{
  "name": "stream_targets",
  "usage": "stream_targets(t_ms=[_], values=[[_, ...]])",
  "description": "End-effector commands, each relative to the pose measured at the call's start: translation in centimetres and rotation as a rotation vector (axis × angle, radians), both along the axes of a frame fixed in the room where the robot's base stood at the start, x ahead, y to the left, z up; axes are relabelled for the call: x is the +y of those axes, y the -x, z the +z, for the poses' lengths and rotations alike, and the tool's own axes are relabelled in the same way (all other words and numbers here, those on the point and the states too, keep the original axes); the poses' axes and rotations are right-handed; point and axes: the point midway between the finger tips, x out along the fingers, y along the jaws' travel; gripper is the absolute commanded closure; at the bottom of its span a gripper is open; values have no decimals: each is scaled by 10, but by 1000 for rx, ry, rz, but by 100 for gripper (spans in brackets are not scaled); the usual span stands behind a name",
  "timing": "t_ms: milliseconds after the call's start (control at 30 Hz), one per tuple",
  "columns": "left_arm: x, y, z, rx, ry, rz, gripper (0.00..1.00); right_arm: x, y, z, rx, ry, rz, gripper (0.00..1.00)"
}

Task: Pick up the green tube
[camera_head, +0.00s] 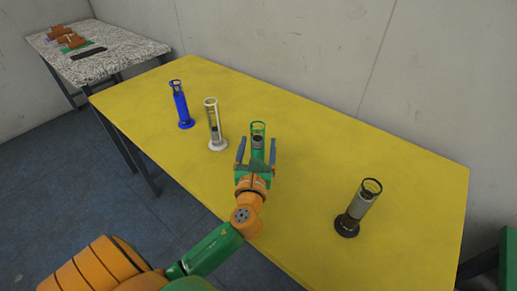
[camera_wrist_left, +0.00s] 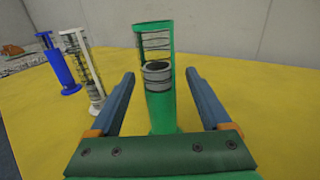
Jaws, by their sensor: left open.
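The green tube (camera_head: 257,131) stands upright on the yellow table, in the middle of the head view. It also shows large in the left wrist view (camera_wrist_left: 160,105), with a grey ring inside its open frame. My left gripper (camera_head: 257,150) is open, with one blue finger on each side of the tube. In the left wrist view the fingers (camera_wrist_left: 160,98) show a gap to the tube on both sides. The tube's base is hidden behind the gripper. My right gripper is not in view.
A white tube (camera_head: 215,128) and a blue tube (camera_head: 181,106) stand to the left of the green one. A black and grey tube (camera_head: 357,208) stands at the right. The yellow table (camera_head: 420,185) is otherwise clear. A speckled table (camera_head: 110,55) stands at the far left, and a wall rises behind.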

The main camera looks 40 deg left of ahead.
Motion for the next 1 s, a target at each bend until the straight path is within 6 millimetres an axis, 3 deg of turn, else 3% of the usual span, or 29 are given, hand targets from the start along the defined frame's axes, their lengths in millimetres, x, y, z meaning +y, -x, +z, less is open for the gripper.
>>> stream_targets(t_ms=[200, 433, 467, 733, 1000], values=[[19, -33, -2, 0, -1, 1, 19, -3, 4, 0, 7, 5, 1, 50], [21, -36, -2, 0, 1, 0, 19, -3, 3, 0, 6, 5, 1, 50], [21, -36, -2, 0, 1, 0, 24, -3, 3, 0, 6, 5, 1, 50], [21, -36, -2, 0, 1, 0, 97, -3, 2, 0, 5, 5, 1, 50], [21, -36, -2, 0, 1, 0, 100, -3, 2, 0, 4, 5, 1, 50]])
